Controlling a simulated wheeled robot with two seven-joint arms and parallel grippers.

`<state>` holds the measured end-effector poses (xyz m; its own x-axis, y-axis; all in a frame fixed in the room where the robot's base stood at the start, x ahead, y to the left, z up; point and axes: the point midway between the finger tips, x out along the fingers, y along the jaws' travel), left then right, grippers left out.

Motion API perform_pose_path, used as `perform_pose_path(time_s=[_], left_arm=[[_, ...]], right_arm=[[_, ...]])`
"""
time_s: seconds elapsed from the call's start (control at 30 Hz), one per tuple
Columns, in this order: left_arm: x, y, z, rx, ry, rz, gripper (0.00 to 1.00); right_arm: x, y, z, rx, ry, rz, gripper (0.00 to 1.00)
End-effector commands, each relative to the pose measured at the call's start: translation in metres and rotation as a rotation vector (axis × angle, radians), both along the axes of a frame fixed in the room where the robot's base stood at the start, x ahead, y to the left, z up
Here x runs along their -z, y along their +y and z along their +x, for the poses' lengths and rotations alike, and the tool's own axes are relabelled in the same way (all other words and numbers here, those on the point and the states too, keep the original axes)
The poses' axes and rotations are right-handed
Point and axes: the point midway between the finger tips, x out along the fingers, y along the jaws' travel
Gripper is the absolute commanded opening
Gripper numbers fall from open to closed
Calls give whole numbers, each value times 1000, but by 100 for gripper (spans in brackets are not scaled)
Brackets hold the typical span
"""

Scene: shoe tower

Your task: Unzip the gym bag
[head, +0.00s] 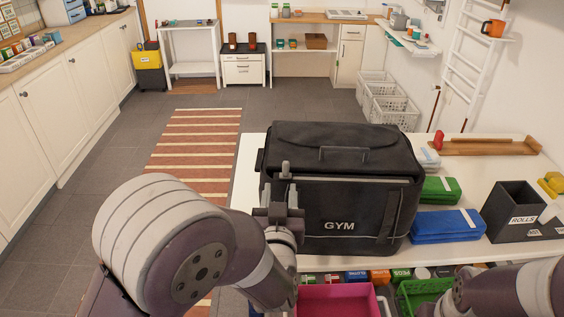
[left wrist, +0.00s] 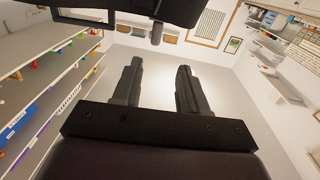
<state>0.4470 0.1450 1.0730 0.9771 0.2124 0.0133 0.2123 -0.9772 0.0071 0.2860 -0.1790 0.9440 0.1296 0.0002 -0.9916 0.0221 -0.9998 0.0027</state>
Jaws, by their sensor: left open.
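The black gym bag (head: 340,200) stands upright on the white table, with "GYM" on its front and a handle on its top flap. A pale zipper line (head: 350,179) runs along its upper front. My left gripper (head: 286,178) is open at the bag's front left, by the left end of that line. In the left wrist view, the open fingers (left wrist: 160,82) have nothing between them. The dark bag (left wrist: 185,10) fills the top edge there, and a small dark tab (left wrist: 157,33) hangs from it, ahead of the fingers. My right gripper is out of view.
A pink bin (head: 338,302) and a green basket (head: 415,291) are below the table's front edge. The tabletop left of the bag is clear.

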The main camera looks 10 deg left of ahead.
Motion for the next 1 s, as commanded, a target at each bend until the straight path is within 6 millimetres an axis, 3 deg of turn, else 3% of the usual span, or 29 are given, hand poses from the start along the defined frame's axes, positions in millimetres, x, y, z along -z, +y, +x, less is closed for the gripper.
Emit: perform_pose_path(time_s=[0.2,0.4,0.8,0.93,1.0], left_arm=[[-1,13,55,-2,2,0,43],[-1,18,86,1,2,0,43],[0,20,95,2,3,-1,43],[0,20,95,2,3,-1,0],[0,20,95,2,3,-1,0]], right_arm=[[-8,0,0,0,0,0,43],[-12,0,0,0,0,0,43],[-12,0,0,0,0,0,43],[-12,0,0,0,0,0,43],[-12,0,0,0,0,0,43]])
